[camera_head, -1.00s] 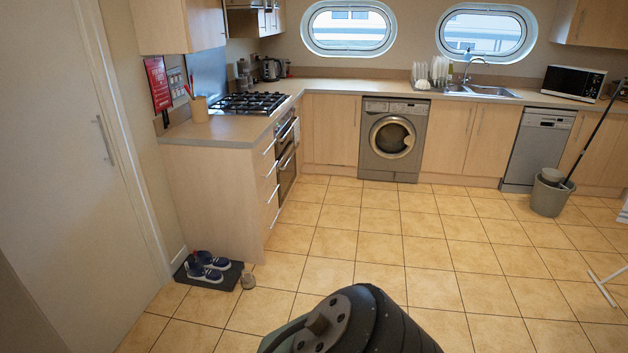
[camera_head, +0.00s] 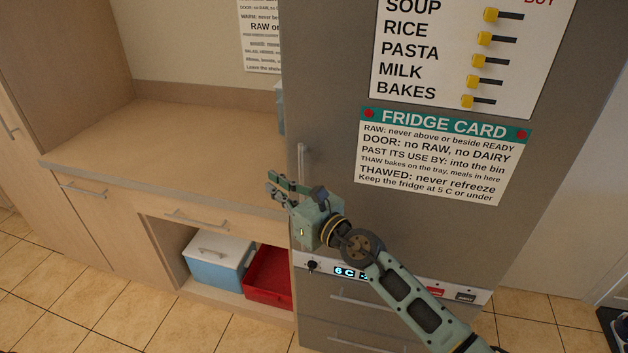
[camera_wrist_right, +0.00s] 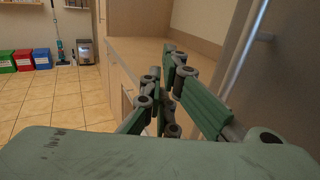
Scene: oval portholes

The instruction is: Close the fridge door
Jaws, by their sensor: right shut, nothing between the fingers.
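The fridge door (camera_head: 330,120) is a tall grey panel with a menu board and a fridge card on its front. Its upright bar handle (camera_head: 302,165) is near the left edge and also shows in the right wrist view (camera_wrist_right: 246,72). The door looks nearly in line with the fridge body; I cannot tell whether a gap is left. My right gripper (camera_head: 274,189) is shut and empty, in front of the door's left edge, just left of and below the handle. In the right wrist view its fingers (camera_wrist_right: 163,88) point along the counter. My left gripper is not in view.
A wooden counter (camera_head: 180,140) adjoins the fridge on the left. Below it, a blue box (camera_head: 215,268) and a red tray (camera_head: 268,278) sit in an open shelf. A control strip (camera_head: 395,277) and drawers lie under the door. Tiled floor (camera_head: 60,310) is clear at lower left.

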